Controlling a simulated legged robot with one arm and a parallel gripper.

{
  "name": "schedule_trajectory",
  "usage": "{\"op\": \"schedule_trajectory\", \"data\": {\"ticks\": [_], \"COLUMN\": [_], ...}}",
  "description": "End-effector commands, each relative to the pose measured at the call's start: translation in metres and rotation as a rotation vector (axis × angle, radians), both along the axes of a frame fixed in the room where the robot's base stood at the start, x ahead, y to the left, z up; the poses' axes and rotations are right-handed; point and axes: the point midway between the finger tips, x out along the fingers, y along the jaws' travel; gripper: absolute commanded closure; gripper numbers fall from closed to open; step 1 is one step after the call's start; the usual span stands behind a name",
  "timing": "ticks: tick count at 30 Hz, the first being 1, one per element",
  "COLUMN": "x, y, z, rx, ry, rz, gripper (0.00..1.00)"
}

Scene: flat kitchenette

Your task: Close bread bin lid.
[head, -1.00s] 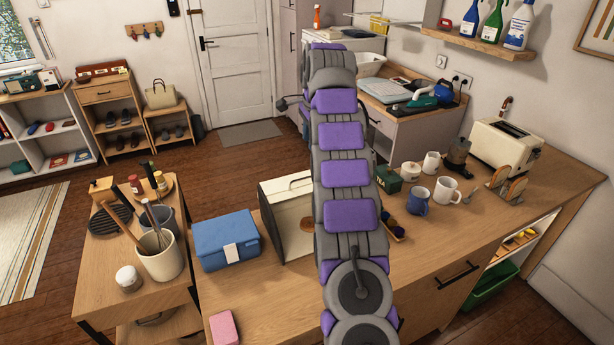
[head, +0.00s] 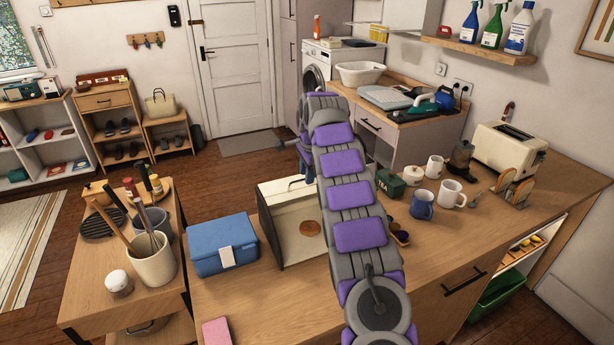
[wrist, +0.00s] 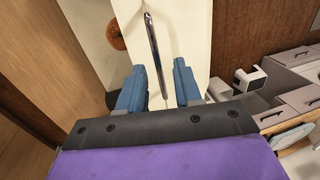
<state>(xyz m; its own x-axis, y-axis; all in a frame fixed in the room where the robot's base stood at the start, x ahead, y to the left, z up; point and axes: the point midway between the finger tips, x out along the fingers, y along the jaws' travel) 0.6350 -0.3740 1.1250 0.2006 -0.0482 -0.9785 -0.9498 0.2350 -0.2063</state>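The bread bin (head: 277,238) stands on the counter, left of my arm in the head view. The cream lid (wrist: 182,25) with a metal bar handle (wrist: 154,50) is in the wrist view. My gripper (wrist: 159,80) has its blue fingers apart, one on each side of the handle's near end. I cannot tell whether they touch the lid.
A blue box (head: 222,245) stands close left of the bin. A green tea tin (head: 390,183), a blue mug (head: 422,204) and white mugs are to the right. A pink sponge (head: 217,331) lies near the front left. The counter front is mostly clear.

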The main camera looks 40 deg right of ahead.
Motion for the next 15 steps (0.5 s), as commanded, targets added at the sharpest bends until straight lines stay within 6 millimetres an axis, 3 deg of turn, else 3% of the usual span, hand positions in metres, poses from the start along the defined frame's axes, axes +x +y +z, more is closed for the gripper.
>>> {"op": "schedule_trajectory", "data": {"ticks": [10,15], "x": [0.0008,0.0008], "y": [0.0003,0.0003], "z": [-0.0031,-0.003], "rx": [0.0,0.0], "ry": [0.0,0.0], "rz": [0.001,0.001], "gripper": [0.66,0.82]}}
